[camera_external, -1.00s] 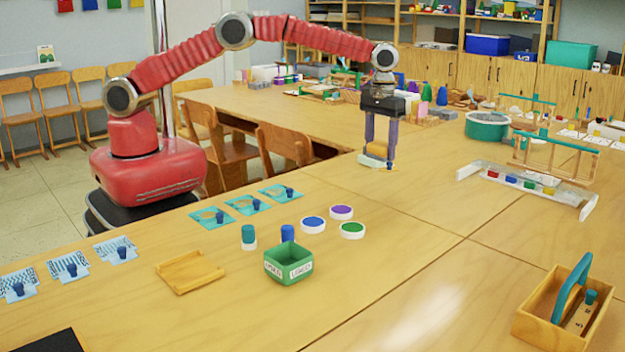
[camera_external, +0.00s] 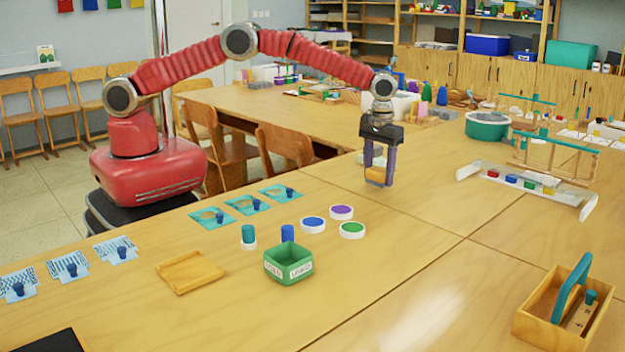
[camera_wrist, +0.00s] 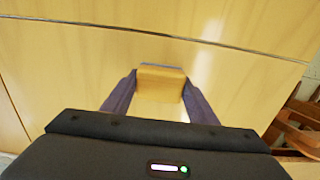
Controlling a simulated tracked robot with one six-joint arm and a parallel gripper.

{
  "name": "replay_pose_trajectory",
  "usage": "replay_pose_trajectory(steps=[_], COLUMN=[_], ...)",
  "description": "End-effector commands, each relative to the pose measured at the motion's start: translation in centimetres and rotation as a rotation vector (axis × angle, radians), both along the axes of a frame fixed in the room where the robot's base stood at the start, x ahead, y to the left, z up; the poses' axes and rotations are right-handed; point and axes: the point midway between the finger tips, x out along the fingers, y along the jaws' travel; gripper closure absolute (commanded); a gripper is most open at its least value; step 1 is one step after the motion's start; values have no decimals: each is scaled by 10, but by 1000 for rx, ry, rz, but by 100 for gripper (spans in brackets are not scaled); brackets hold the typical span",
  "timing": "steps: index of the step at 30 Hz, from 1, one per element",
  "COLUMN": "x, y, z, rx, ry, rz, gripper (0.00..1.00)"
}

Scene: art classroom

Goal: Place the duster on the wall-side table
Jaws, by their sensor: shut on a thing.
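My gripper (camera_external: 379,183) is shut on the duster (camera_external: 375,174), a small block with a yellow-wood top. It is over the far part of the front tables, right of the chairs. In the wrist view the duster (camera_wrist: 161,84) sits between the two purple fingers, with a thin grey-blue strip at its far edge. Whether its underside touches the tabletop (camera_external: 330,182) is hard to tell. Which table is the wall-side one is not clear from these views.
A green box (camera_external: 289,264), round-lidded pots (camera_external: 342,213) and a wooden tray (camera_external: 190,271) stand nearer the camera. A clear rack with coloured blocks (camera_external: 525,184) is to the right. Bare tabletop surrounds my gripper.

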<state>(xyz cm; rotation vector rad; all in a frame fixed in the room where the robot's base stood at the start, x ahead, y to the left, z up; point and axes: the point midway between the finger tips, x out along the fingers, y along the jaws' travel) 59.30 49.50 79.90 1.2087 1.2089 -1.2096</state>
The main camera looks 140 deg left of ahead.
Motion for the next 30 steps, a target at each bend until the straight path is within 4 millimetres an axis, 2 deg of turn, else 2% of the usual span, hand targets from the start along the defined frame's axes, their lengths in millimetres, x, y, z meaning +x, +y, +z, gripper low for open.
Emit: replay_pose_trajectory(steps=[4,17,18,25,30], x=[0,0,0,0,0], y=[0,0,0,0,0], z=[-18,-22,-22,-22,-22], rx=[0,0,0,0,0], ry=[0,0,0,0,0], rz=[0,0,0,0,0], gripper=[70,70,44,28,28])
